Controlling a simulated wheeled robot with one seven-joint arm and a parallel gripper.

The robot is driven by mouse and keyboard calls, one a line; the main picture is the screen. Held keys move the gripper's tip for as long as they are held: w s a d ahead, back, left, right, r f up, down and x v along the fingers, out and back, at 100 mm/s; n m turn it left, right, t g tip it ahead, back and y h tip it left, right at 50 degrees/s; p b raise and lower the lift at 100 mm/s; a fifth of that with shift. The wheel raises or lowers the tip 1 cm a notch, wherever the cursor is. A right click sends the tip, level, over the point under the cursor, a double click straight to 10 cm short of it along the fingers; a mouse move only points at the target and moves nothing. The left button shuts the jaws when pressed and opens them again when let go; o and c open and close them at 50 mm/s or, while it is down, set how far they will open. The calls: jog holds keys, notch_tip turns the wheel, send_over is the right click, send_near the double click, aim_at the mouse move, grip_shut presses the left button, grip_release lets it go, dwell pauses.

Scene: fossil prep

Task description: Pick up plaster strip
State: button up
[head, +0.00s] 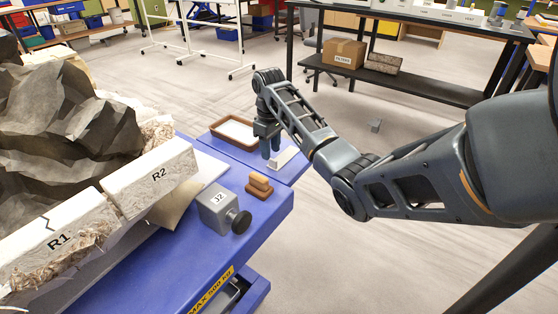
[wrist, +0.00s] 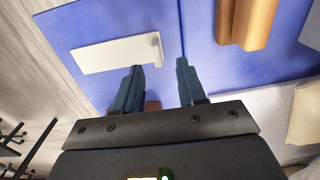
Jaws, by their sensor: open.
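The plaster strip, a flat white piece (head: 284,156), lies on the blue bench top just right of my gripper in the head view. In the wrist view the white strip (wrist: 108,55) lies ahead of the fingertips, mostly to the left, with a small raised lip at its right end. My gripper (head: 270,149) points down over the bench. In the wrist view its two fingers (wrist: 160,67) are apart with nothing between them. The strip's right end is just ahead of the gap. I cannot tell whether a finger touches it.
A brown-rimmed tray (head: 214,134) with white contents lies behind the gripper. White blocks R1 (head: 60,240) and R2 (head: 152,178) edge a large rock at left.

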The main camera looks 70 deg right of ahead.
aim_at(276, 164)
jog(key=f, duration=0.5)
jog(key=shift+w+d, duration=0.2)
grip_shut()
dwell(0.4)
